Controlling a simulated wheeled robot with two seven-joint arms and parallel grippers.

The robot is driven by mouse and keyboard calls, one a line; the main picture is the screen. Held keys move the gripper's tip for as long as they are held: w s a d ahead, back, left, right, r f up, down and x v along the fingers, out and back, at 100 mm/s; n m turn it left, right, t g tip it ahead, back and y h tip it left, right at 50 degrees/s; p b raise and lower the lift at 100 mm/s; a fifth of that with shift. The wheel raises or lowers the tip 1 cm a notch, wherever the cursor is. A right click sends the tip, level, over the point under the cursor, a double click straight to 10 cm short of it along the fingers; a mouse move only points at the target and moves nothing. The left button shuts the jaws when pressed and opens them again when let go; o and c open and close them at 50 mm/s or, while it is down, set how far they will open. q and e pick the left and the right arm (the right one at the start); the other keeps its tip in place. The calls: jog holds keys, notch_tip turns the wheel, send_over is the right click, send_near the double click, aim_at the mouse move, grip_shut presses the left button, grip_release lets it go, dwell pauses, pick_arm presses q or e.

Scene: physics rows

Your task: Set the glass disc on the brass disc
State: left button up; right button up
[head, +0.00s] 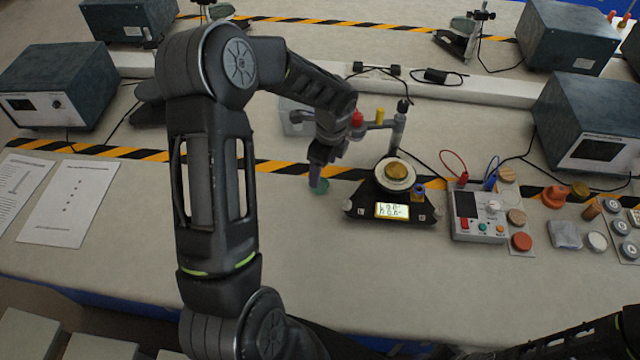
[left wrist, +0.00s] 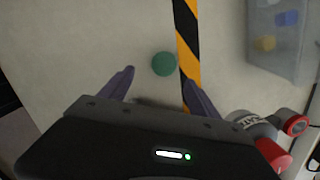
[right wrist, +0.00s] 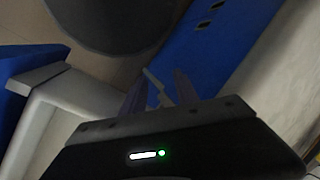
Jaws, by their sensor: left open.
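A green disc (head: 320,185), which looks like the glass disc, lies flat on the bench. It also shows in the left wrist view (left wrist: 164,63), just beyond the fingertips. A gold-coloured disc (head: 397,169), which looks like the brass disc, rests on the pale pan of the black scale (head: 390,200), right of the green disc. My left gripper (head: 318,168) is open and empty, pointing down over the green disc; its fingers (left wrist: 158,77) are apart. My right gripper (right wrist: 160,78) is away from the discs, low beside the bench, fingers apart and empty.
A stand with red and yellow knobs (head: 380,122) rises behind the scale, close to my left gripper. A clear bin (head: 294,122) stands behind it. The bench front is clear.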

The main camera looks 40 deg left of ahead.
aim_at(321, 185)
pick_arm(q)
jog(key=m, duration=0.4)
jog(key=shift+w+a, duration=0.1)
jog(key=shift+w, duration=0.1)
jog(key=shift+f, duration=0.15)
jog(key=shift+w+a+f, duration=0.1)
jog(key=shift+a+f, duration=0.05)
jog(key=shift+f, duration=0.5)
jog(key=shift+a+f, duration=0.1)
jog(key=shift+f, duration=0.5)
jog(key=f+b, duration=0.2)
jog(key=f, duration=0.1)
jog(key=f+b, duration=0.2)
jog(key=shift+w+a+f, duration=0.1)
jog(key=shift+a, duration=0.2)
